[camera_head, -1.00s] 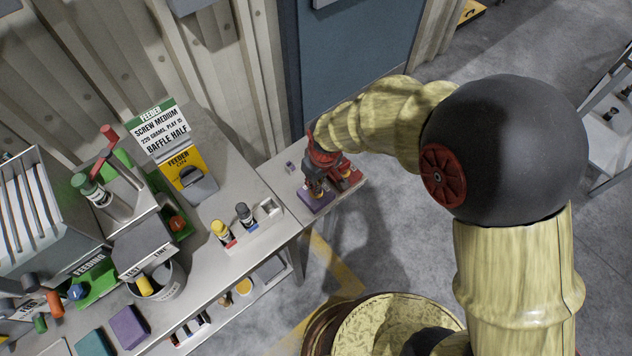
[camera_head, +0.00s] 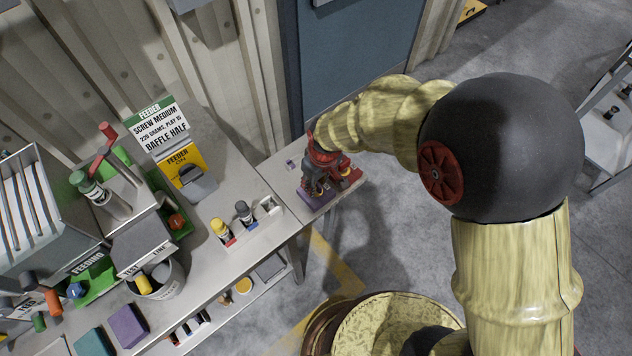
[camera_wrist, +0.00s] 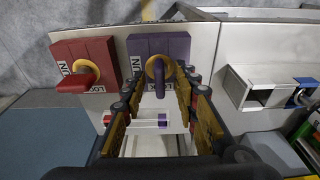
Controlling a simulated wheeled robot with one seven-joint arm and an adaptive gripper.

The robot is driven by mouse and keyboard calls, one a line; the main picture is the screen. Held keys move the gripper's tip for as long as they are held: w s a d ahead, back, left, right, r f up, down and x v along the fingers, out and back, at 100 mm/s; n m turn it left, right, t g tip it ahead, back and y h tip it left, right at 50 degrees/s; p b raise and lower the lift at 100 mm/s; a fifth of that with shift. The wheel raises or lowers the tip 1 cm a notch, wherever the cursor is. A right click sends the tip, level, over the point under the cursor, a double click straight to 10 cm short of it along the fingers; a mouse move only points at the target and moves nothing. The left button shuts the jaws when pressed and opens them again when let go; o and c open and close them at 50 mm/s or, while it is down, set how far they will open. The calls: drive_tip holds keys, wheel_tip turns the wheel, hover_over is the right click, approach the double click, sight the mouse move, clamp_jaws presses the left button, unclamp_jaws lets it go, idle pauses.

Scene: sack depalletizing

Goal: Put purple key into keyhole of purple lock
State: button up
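The purple lock (camera_wrist: 146,46) lies on the bench in the wrist view, with a yellow ring on its face. A purple key-like handle (camera_wrist: 160,80) stands at the ring; I cannot tell how deep it sits. The lock also shows in the head view (camera_head: 313,200), partly covered by my gripper (camera_head: 318,180). In the wrist view my gripper (camera_wrist: 160,88) is open, its fingers on both sides of the handle with gaps visible.
A red lock (camera_wrist: 82,62) with a red handle at its yellow ring is left of the purple lock. A white holder (camera_wrist: 250,90) stands to the right. The bench (camera_head: 285,185) ends close beyond the locks. Boxes and a bucket (camera_head: 162,280) crowd the left.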

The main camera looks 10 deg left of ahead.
sight(320, 187)
drive_tip(key=shift+r, duration=0.1)
wheel_tip(320, 187, up, 12)
drive_tip(key=s+d, duration=0.1)
drive_tip(key=shift+d, duration=0.2)
drive_tip(key=shift+s, duration=0.1)
drive_tip(key=shift+f, duration=0.2)
idle(0.4)
drive_tip(key=s+d+r+m+t, duration=0.1)
drive_tip(key=s+d+r+m, duration=0.2)
drive_tip(key=d, duration=0.5)
drive_tip(key=s+d+r+m+t+h, duration=0.1)
drive_tip(key=s+d+r+m+t, duration=0.1)
drive_tip(key=s+d+r, duration=0.4)
drive_tip(key=s+d+r+m+t, duration=0.1)
drive_tip(key=s+d+r+m, duration=0.3)
drive_tip(key=d+r, duration=0.4)
drive_tip(key=d, duration=0.3)
drive_tip(key=shift+s+d+m, duration=0.15)
drive_tip(key=shift+d+m, duration=0.15)
drive_tip(key=shift+m, duration=0.1)
drive_tip(key=shift+d+r, duration=0.1)
